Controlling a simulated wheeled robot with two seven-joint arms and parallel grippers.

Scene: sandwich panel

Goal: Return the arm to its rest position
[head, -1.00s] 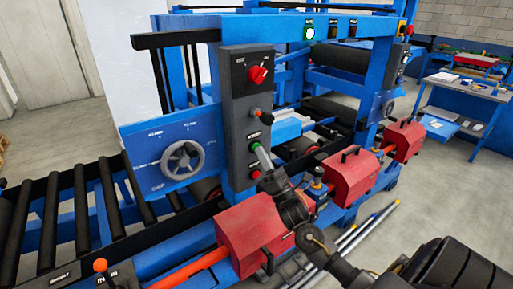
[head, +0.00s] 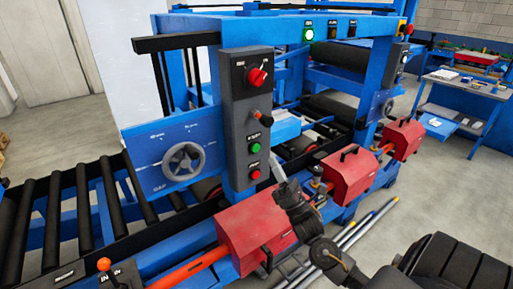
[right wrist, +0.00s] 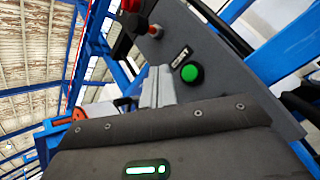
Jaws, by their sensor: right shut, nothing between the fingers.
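My right arm comes in from the lower right in the head view. Its gripper (head: 279,181) is shut and empty, just right of the lower end of the grey control panel (head: 238,105), in front of the machine. In the right wrist view the closed fingers (right wrist: 157,86) point up toward the panel beside a green button (right wrist: 189,73). In the head view the green button (head: 255,148) and the red button (head: 254,174) are both uncovered, with the fingertips apart from them in the picture. My left gripper is not in view.
Red housings (head: 252,232) and an orange bar (head: 186,271) lie low in front of the machine, close to my right arm. A handwheel (head: 183,161) is left of the panel. A roller conveyor (head: 47,222) is at left. Open floor (head: 440,205) lies at right.

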